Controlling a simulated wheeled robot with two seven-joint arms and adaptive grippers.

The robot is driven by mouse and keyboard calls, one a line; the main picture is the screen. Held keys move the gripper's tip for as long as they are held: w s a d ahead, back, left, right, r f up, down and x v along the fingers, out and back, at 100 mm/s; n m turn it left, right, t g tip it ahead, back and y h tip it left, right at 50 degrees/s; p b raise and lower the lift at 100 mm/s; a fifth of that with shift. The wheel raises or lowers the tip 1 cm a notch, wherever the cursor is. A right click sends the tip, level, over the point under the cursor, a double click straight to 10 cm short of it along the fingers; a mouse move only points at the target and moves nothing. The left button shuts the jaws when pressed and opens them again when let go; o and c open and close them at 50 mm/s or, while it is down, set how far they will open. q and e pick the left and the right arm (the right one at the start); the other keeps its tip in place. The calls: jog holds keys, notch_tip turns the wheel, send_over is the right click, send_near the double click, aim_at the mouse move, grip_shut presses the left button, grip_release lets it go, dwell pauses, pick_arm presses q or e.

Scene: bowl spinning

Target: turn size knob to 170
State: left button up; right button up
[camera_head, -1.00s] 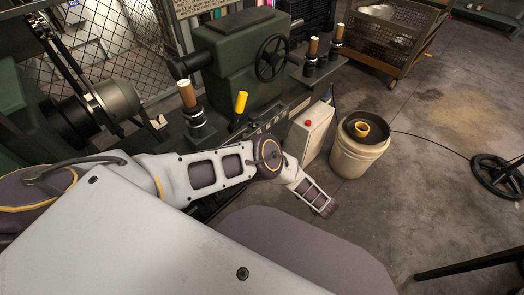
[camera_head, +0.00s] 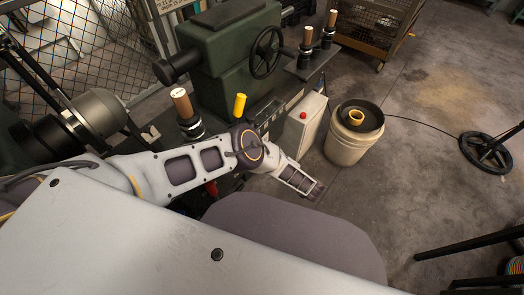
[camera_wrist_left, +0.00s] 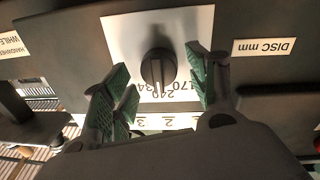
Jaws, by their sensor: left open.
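The size knob (camera_wrist_left: 158,68) is a round black knob with a raised grip bar, on a white plate (camera_wrist_left: 113,29) in the left wrist view. Numbers 170, 240 and a partly hidden one starting with 34 are printed beside it, upside down. The grip bar stands roughly upright in the picture, toward the 240; its exact pointer setting is hard to read. My left gripper (camera_wrist_left: 158,61) is open, its green-padded fingers on either side of the knob with gaps to it. In the head view my left arm reaches toward the machine (camera_head: 235,55); the knob is not discernible there.
A "DISC mm" label (camera_wrist_left: 264,47) is right of the plate. The head view shows a yellow-topped handle (camera_head: 239,104), a control box with a red button (camera_head: 303,115), a bucket (camera_head: 346,145) and a handwheel (camera_head: 267,52).

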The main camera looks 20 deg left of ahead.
pick_arm(q)
jog(key=shift+a, duration=0.15)
pick_arm(e)
jog(key=shift+w+a, duration=0.1)
pick_arm(q)
jog(key=c, duration=1)
